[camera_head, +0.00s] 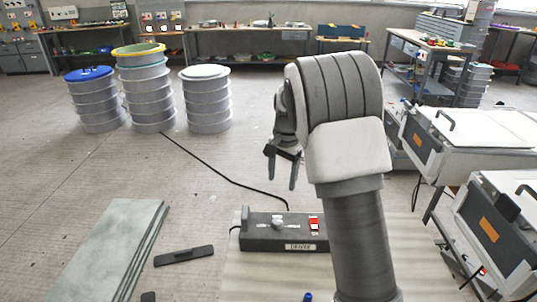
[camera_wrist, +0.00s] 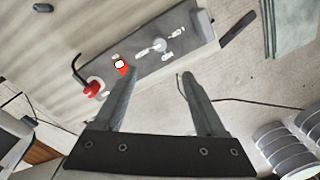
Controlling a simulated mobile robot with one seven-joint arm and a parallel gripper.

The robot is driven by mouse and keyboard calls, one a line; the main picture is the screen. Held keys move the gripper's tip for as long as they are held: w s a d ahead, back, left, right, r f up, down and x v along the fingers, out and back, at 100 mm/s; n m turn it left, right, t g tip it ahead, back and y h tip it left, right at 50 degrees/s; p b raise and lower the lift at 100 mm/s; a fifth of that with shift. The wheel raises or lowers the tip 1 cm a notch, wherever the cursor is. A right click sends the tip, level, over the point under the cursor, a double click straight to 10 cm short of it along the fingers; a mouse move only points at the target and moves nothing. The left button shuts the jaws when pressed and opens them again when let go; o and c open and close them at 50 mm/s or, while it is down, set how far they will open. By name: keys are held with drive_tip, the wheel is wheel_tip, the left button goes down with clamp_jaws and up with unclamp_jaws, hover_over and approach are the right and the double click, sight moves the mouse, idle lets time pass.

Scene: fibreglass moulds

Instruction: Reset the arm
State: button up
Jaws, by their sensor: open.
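My gripper (camera_head: 282,170) is open and empty, hanging from my raised arm with its fingers pointing down. It is above and beyond the dark control box in the head view. In the wrist view the two fingers of my gripper (camera_wrist: 157,78) are spread apart with nothing between them. The control box (camera_head: 262,243) lies on a pale mat and carries a red switch (camera_head: 314,224) and a light-coloured knob or lever (camera_head: 277,222). It also shows in the wrist view (camera_wrist: 185,52), apart from my fingertips.
Stacked ribbed drums stand at the back left, one with a blue lid (camera_head: 88,73). A greenish slab (camera_head: 108,250) and a dark flat bar (camera_head: 184,256) lie at the front left. White-lidded machines (camera_head: 480,128) stand at the right. Workbenches line the back; the middle-left floor is mostly clear, crossed by a black cable (camera_head: 215,173).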

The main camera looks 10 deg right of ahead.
drive_tip(key=s+r+n+t+p, duration=0.35)
drive_tip(key=s+r+n, duration=0.25)
drive_tip(key=s+r, duration=1.45)
drive_tip(key=s+f+n+t, duration=0.1)
drive_tip(key=s+f+n, duration=0.1)
drive_tip(key=s, duration=1)
drive_tip(key=shift+a+f+n+t+p, duration=0.15)
drive_tip(key=shift+a+n+t+p, duration=0.2)
drive_tip(key=shift+n, duration=0.25)
